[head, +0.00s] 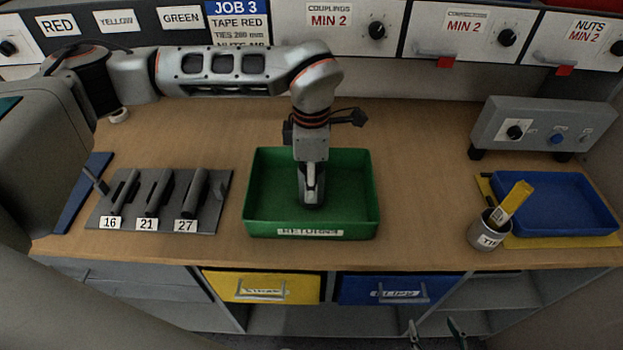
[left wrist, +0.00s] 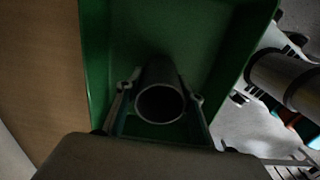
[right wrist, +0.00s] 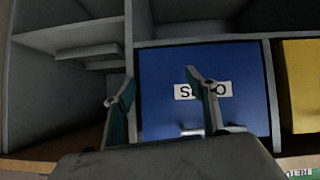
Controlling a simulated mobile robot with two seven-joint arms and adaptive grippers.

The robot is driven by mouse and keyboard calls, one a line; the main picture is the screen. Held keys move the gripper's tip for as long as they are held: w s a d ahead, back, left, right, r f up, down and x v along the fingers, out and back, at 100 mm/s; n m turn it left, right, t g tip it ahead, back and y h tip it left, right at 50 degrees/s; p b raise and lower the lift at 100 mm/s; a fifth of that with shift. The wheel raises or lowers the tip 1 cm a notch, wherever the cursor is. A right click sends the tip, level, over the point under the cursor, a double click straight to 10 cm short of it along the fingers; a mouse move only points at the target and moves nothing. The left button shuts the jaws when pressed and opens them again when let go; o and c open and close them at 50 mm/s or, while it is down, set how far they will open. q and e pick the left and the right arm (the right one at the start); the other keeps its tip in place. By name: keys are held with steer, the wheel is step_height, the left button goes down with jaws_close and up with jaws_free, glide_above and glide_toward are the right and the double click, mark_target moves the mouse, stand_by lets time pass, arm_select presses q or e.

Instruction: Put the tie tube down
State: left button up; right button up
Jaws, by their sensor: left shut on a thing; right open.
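My left gripper (head: 312,196) points down inside the green returns tray (head: 256,196). It is shut on a dark hollow tube (left wrist: 160,103), whose round open end faces the left wrist camera. I cannot tell whether this tube touches the tray floor. A short grey tube (head: 487,236) with a label starting "TI" stands upright at the right, with a yellow piece (head: 513,202) leaning out of it; no gripper is at it. My right gripper (head: 436,330) is open and empty below the bench front; the right wrist view shows its fingers (right wrist: 163,95) before a blue drawer (right wrist: 240,65).
A rack (head: 222,212) marked 16, 21 and 27 stands left of the tray. A blue tray (head: 570,233) on a yellow mat lies right of the labelled tube, with a grey control box (head: 540,120) behind. Bench between the green tray and labelled tube is clear.

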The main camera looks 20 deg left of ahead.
arm_select(q)
steer(key=shift+f, duration=0.2)
steer(key=o, duration=1.1)
steer(key=shift+r, duration=0.1)
step_height(320, 180, up, 12)
steer(key=shift+r, duration=0.15)
